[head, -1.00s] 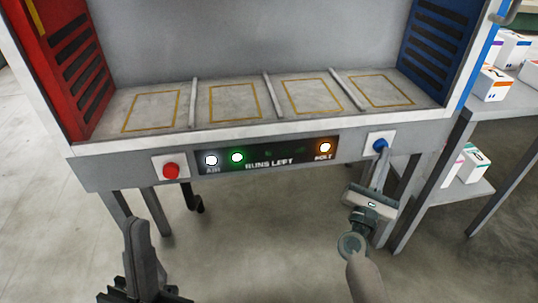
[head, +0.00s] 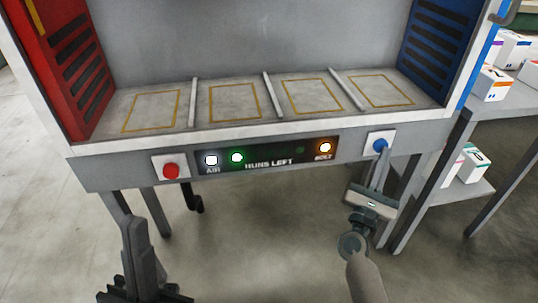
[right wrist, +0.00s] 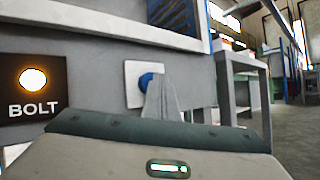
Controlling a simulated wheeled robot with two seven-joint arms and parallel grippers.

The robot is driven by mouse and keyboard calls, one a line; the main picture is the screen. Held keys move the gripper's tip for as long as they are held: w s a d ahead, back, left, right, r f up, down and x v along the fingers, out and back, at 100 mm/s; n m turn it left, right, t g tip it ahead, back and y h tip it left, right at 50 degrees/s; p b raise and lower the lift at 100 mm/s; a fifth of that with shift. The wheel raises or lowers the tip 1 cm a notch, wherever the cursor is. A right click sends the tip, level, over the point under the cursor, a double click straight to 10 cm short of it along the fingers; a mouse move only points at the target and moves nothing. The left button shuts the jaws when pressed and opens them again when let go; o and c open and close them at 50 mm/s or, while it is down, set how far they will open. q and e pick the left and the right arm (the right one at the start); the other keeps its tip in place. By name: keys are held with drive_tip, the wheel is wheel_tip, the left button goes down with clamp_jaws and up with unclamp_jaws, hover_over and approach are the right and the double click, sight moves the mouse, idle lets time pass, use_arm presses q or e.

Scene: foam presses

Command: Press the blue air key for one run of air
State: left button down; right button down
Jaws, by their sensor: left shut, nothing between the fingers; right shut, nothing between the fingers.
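The blue air key (head: 380,145) sits on a white plate at the right of the press's front rail. It also shows in the right wrist view (right wrist: 147,80), partly hidden by my fingers. My right gripper (head: 381,158) is shut and empty, its fingertips at the blue key; I cannot tell whether they touch it. In the right wrist view the gripper (right wrist: 160,85) covers the key's right side. My left gripper (head: 133,222) is shut and empty, low at the left, below the rail and apart from it.
A red button (head: 170,171) is at the rail's left. The dark panel (head: 268,157) has lit white AIR, green RUNS LEFT and orange BOLT lamps. The press bed (head: 235,103) has several empty yellow-outlined bays. A shelf (head: 500,120) with boxes stands at the right.

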drive_tip(key=shift+w, duration=0.4)
idle(0.3)
drive_tip(key=shift+s+a+f+b, duration=0.1)
drive_tip(key=shift+s+b, duration=0.25)
idle(0.4)
drive_tip(key=shift+s+d, duration=0.15)
drive_tip(key=shift+s, duration=1.35)
drive_tip(key=shift+s+d, duration=0.15)
drive_tip(key=shift+s, duration=1.3)
